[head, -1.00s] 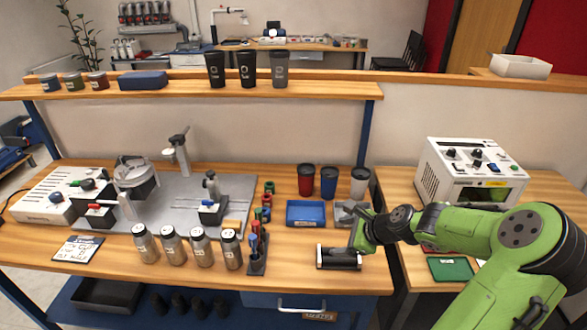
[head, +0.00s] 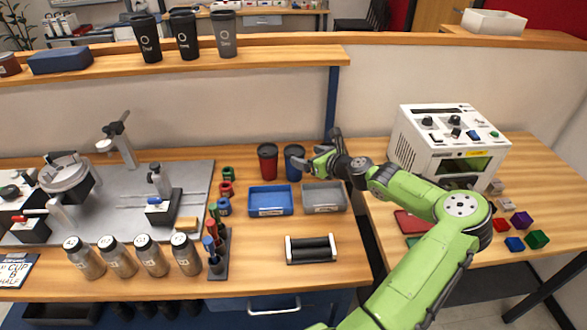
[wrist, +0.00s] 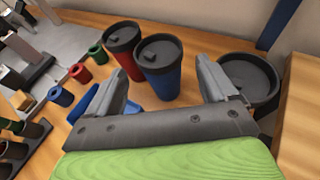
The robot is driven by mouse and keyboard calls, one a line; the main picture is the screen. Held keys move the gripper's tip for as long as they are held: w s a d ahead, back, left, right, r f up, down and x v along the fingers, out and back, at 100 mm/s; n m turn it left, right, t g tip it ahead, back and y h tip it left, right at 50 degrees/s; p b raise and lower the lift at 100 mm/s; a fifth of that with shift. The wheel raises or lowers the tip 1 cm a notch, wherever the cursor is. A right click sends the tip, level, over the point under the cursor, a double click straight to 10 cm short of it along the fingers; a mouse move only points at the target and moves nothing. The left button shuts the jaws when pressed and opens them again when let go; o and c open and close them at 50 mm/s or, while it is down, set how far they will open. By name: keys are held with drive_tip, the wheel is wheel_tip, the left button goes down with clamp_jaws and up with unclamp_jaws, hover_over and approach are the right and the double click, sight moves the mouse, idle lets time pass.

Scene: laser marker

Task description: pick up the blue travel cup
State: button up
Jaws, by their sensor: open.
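The blue travel cup (wrist: 161,72) stands upright with a dark lid, between and just beyond my two open fingers in the wrist view. In the head view the blue cup (head: 294,165) stands at the back of the bench, right of the red cup (head: 268,163), partly behind my gripper. My gripper (head: 314,163) is open and empty, close to the blue cup on its right side. In the wrist view my gripper (wrist: 165,88) has one finger near the red cup (wrist: 122,44) and one near the third cup's dark lid (wrist: 250,76).
A blue tray (head: 270,201) and a grey tray (head: 323,198) lie in front of the cups. A roller holder (head: 312,249) is nearer the front edge. A white machine (head: 447,140) stands on the right table.

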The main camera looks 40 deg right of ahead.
sight(296, 152)
drive_tip(key=b+x, duration=0.1)
drive_tip(key=x, duration=0.4)
drive_tip(key=shift+w+b, duration=0.3)
drive_tip(key=shift+w, duration=0.05)
drive_tip(key=shift+s+a+r, duration=0.1)
drive_tip(key=c, duration=0.5)
